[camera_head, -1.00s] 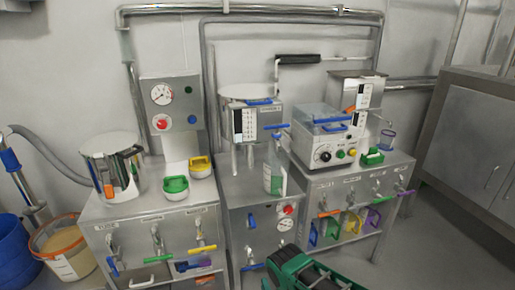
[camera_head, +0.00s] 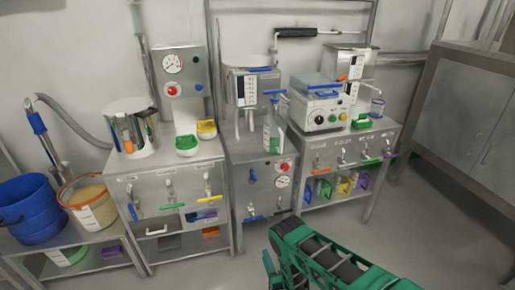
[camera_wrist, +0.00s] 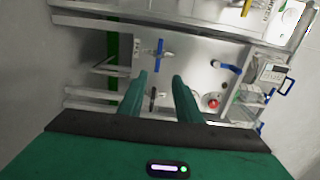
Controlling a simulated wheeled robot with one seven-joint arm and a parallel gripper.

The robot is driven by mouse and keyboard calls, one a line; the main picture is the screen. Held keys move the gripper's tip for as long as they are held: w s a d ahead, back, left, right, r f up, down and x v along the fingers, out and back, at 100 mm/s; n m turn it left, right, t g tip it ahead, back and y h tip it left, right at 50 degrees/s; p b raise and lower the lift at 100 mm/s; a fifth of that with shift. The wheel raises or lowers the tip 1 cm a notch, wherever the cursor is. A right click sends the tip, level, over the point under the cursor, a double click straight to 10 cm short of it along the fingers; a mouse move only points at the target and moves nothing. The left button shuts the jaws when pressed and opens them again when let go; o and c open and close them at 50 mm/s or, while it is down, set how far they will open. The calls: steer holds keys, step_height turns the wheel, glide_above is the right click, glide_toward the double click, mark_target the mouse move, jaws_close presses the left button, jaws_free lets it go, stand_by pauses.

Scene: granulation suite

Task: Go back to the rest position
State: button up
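My gripper (camera_wrist: 160,98) shows in the wrist view as two green fingers with a clear gap between them and nothing held. Beyond the fingers is a steel cabinet front with a blue-handled valve (camera_wrist: 157,54) and a red knob (camera_wrist: 212,101). In the head view my green arm reaches in from the bottom, right of centre, in front of the steel stations. The fingertips cannot be made out clearly there.
Steel stations hold a steel pot (camera_head: 131,128), a gauge panel (camera_head: 180,82), a bottle (camera_head: 271,133) and a boxy machine (camera_head: 319,106). A blue bucket (camera_head: 30,208) and a tan-filled bucket (camera_head: 88,203) stand at left. A steel cabinet (camera_head: 465,120) is at right. Grey floor is clear at lower right.

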steer(key=w+a+r+n+g+y, duration=0.1)
steer(key=w+r+n+g, duration=0.45)
steer(key=w+r, duration=1.1)
steer(key=d+r+n+g+h, duration=0.3)
steer(key=d+r+n, duration=0.2)
steer(key=d+r, duration=1.4)
steer(key=s+d+r+g+h, duration=0.2)
steer(key=s+d+r, duration=0.6)
steer(key=s, duration=0.3)
steer(key=s+d+r+g+h, duration=0.2)
steer(key=s+d+r, duration=0.55)
steer(key=s, duration=0.35)
steer(key=s+d+r+m+g, duration=0.1)
steer(key=s+r+g, duration=0.1)
steer(key=s, duration=1.3)
steer(key=s+d+r+m+g+y, duration=0.1)
steer(key=s+d+r+g, duration=0.1)
steer(key=s, duration=1.4)
steer(key=shift+s+r+g, duration=0.2)
steer(key=shift+r+g, duration=0.25)
steer(key=shift+r, duration=0.5)
